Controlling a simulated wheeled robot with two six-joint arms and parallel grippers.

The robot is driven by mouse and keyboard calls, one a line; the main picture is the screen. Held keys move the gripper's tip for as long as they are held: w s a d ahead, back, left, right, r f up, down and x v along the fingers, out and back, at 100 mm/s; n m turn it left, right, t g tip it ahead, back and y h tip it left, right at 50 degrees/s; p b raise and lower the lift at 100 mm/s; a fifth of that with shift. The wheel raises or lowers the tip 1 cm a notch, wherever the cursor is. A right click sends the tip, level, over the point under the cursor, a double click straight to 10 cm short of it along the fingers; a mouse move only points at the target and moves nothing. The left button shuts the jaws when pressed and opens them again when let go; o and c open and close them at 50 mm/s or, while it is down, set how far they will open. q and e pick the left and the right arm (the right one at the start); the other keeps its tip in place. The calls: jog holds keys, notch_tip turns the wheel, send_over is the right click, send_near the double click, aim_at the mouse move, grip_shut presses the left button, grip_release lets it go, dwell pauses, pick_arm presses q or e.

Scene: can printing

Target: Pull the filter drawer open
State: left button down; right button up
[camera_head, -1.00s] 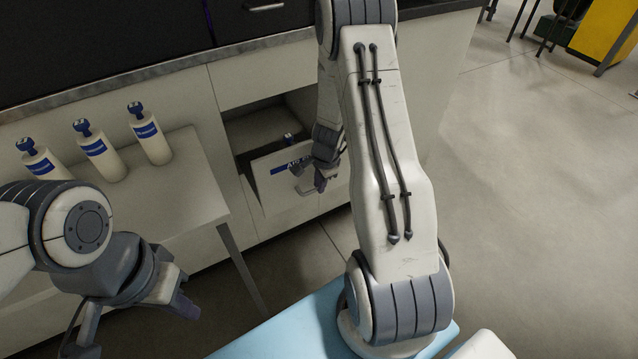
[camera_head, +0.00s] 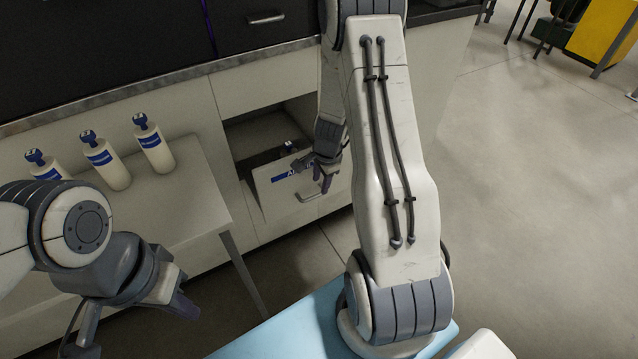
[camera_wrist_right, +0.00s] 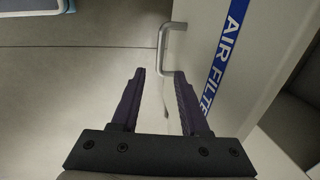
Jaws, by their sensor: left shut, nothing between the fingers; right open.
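The filter drawer (camera_head: 272,198) stands pulled out from the cabinet, with a dark opening behind its front. Its front shows a blue "AIR FILTER" label (camera_wrist_right: 228,48) in the right wrist view. Its metal handle (camera_wrist_right: 163,45) also shows in the head view (camera_head: 308,197). In the head view my right gripper (camera_head: 325,180) is at the drawer's front, above the handle. My left gripper (camera_head: 190,308) is shut and empty, low at the left, away from the drawer.
Three white bottles (camera_head: 154,146) with blue bands stand on a side table (camera_head: 190,195) left of the drawer. A dark panel with a handle (camera_head: 265,18) is above the cabinet. Open floor (camera_head: 530,200) lies to the right.

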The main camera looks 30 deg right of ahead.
jog(key=r, duration=0.2)
jog(key=s+r+p, duration=0.1)
jog(key=r, duration=0.2)
jog(key=shift+s+r+p, duration=0.1)
jog(key=shift+p, duration=0.2)
jog(key=s+a+r+n+y, duration=0.1)
jog(key=s+a+r+n, duration=0.1)
jog(key=a+r+n, duration=0.5)
jog(key=s+a+r+n+y, duration=0.1)
jog(key=a+r+n, duration=0.2)
jog(key=a, duration=0.8)
jog(key=s+a+r+n, duration=0.3)
jog(key=s+n, duration=0.2)
jog(key=s, duration=0.1)
jog(key=s+a+r+n+g, duration=0.1)
jog(key=s+a+r+n, duration=0.2)
jog(key=s+n, duration=0.2)
jog(key=s+a+r+n+g+p, duration=0.1)
jog(key=s+a+r+n, duration=0.2)
jog(key=s+n, duration=0.3)
jog(key=s+a, duration=0.1)
jog(key=s, duration=0.2)
jog(key=shift+r+h, duration=0.15)
jog(key=shift+h, duration=0.25)
jog(key=shift+w, duration=0.1)
